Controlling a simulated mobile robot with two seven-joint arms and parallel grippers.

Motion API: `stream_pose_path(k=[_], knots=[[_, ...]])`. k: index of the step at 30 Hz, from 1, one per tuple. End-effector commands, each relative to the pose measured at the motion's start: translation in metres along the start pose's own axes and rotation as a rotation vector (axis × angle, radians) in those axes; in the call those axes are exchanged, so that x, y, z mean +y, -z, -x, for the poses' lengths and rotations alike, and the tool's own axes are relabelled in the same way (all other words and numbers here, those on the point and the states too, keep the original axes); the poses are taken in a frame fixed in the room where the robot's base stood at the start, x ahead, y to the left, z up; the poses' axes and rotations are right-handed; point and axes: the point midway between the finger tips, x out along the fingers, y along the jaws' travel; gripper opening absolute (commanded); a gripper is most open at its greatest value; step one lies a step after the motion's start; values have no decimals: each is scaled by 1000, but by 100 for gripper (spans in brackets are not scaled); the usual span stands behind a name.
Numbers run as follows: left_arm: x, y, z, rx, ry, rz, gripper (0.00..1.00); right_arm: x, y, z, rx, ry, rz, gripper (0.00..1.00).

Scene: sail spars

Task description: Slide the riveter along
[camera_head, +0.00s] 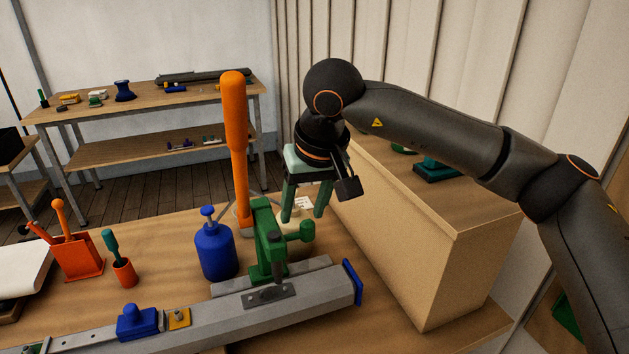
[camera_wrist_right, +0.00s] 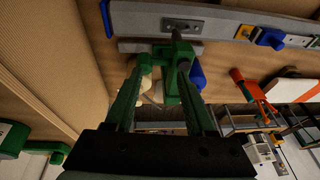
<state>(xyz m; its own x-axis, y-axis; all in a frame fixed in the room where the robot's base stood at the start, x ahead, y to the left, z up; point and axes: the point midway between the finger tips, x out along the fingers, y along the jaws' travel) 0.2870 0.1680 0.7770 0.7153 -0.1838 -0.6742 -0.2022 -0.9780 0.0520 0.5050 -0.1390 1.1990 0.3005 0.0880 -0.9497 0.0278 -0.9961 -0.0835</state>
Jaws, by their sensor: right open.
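The riveter (camera_head: 268,245) has a green body on a small grey plate on top of the long grey spar (camera_head: 215,325). A tall orange lever (camera_head: 236,140) stands upright at its back left and appears to belong to it. My right gripper (camera_head: 303,218) is open, with its green fingers pointing down just behind and right of the riveter. It appears empty. In the right wrist view, the riveter (camera_wrist_right: 172,85) shows beyond and between the fingers (camera_wrist_right: 164,68); I cannot tell whether they touch. My left gripper is out of view.
A blue bottle (camera_head: 216,250) stands close left of the riveter. A cream object (camera_head: 299,240) is partly hidden behind it. A blue block (camera_head: 138,321) and a yellow block (camera_head: 179,318) sit on the spar. A tall wooden box (camera_head: 420,245) bounds the right side.

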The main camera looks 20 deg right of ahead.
Motion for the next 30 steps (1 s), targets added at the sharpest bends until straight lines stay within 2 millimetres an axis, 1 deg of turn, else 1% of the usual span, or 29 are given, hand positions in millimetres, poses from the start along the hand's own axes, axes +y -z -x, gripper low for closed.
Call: stream_pose_path(k=[1, 3, 8, 14, 24, 27, 28, 30], knots=[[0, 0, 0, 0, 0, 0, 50, 9, 6, 8, 22, -36, 14, 55], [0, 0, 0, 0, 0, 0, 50, 16, 9, 13, 36, -68, 28, 55], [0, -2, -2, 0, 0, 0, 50, 20, 11, 10, 42, -82, 34, 55], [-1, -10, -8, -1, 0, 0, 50, 20, 10, -7, 41, -80, 34, 55], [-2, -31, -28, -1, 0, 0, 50, 24, 12, -57, 40, -77, 32, 55], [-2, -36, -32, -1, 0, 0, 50, 24, 12, -68, 40, -77, 33, 55], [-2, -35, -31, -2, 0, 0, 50, 24, 13, -67, 42, -77, 33, 53], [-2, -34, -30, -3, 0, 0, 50, 24, 14, -64, 41, -77, 33, 45]])
